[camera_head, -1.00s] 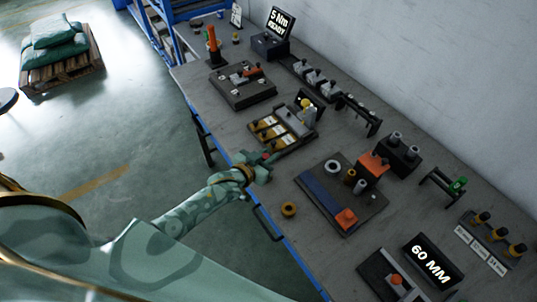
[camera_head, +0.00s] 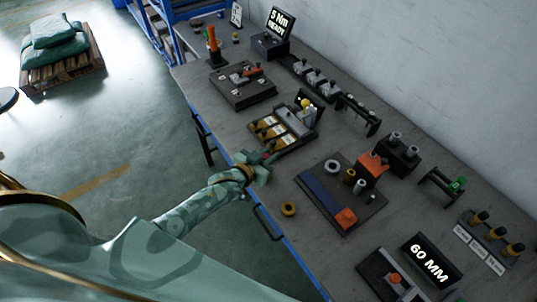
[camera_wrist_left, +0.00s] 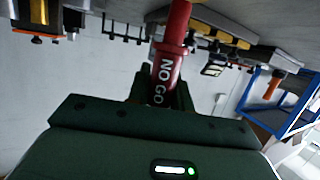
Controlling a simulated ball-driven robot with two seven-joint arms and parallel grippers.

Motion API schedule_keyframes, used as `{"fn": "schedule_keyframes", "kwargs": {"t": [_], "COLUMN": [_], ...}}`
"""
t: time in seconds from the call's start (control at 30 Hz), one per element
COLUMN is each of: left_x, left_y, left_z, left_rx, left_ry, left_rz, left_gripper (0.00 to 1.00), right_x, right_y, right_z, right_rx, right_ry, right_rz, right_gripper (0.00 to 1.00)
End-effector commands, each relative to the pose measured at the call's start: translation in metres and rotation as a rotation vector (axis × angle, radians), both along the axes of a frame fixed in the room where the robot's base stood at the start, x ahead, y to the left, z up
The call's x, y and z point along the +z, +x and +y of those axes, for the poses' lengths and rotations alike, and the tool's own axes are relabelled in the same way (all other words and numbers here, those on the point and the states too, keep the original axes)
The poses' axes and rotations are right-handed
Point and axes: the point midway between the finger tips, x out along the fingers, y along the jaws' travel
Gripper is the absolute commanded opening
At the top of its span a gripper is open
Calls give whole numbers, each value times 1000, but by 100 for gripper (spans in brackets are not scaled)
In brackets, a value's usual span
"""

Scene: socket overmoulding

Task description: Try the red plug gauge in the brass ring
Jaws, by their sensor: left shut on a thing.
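My left gripper (camera_head: 262,164) is shut on the red plug gauge (camera_wrist_left: 168,72), marked NO GO. In the left wrist view the gauge stands out between the fingers. The brass ring (camera_head: 288,209) lies on the bare grey table, to the right of and nearer than the gripper. The gauge and the ring are apart. My right gripper is not in view.
A dark board (camera_head: 315,208) with a blue strip, an orange block and small rings lies right of the brass ring. A 60 MM display (camera_head: 431,261) stands at the lower right.

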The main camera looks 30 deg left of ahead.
Motion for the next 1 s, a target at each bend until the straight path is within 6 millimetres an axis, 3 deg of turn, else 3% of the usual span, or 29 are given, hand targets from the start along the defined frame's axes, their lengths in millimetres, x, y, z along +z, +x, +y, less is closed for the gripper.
{"fn": "schedule_keyframes", "kwargs": {"t": [1.0], "left_x": [-7], "left_y": [0], "left_z": [0], "left_rx": [0], "left_ry": [0], "left_rz": [-1], "left_gripper": [0], "right_x": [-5], "right_y": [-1], "right_z": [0], "right_rx": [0], "right_ry": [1], "right_rz": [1], "right_gripper": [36]}}
